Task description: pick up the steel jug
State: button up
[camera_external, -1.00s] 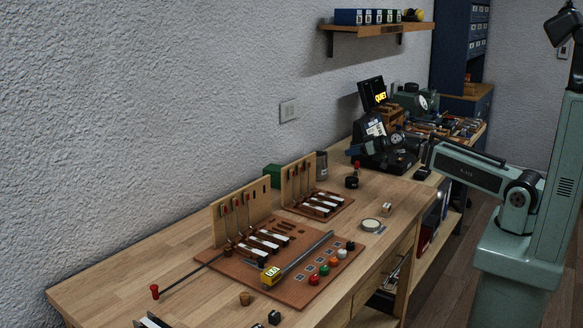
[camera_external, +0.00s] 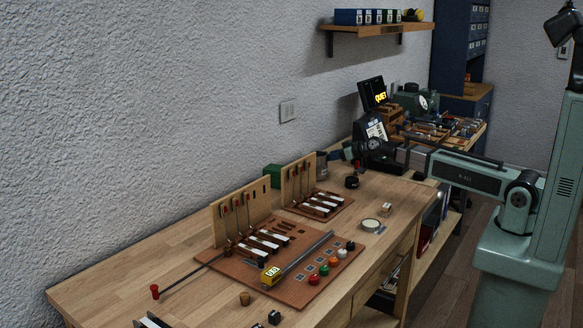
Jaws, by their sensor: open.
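The steel jug (camera_external: 321,170) is a small grey metal vessel standing on the wooden bench, just right of the rear piano-action board and near the wall. My gripper (camera_external: 336,155) is open and close to the jug's upper right side. The gripper partly overlaps the jug's upper right in this view, and I cannot tell whether its fingers are around the rim or only beside it. The fingers are small and dark here. The jug's handle cannot be made out.
A rear action board (camera_external: 318,205) with keys and a larger front board (camera_external: 290,258) with coloured buttons lie on the bench. A green box (camera_external: 273,177) stands left of the jug. A small black object (camera_external: 352,182) is to its right. The display (camera_external: 374,95) stands behind my arm.

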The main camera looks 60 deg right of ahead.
jog(key=x, duration=0.4)
jog(key=shift+f, duration=0.15)
jog(key=shift+c, duration=0.3)
grip_shut()
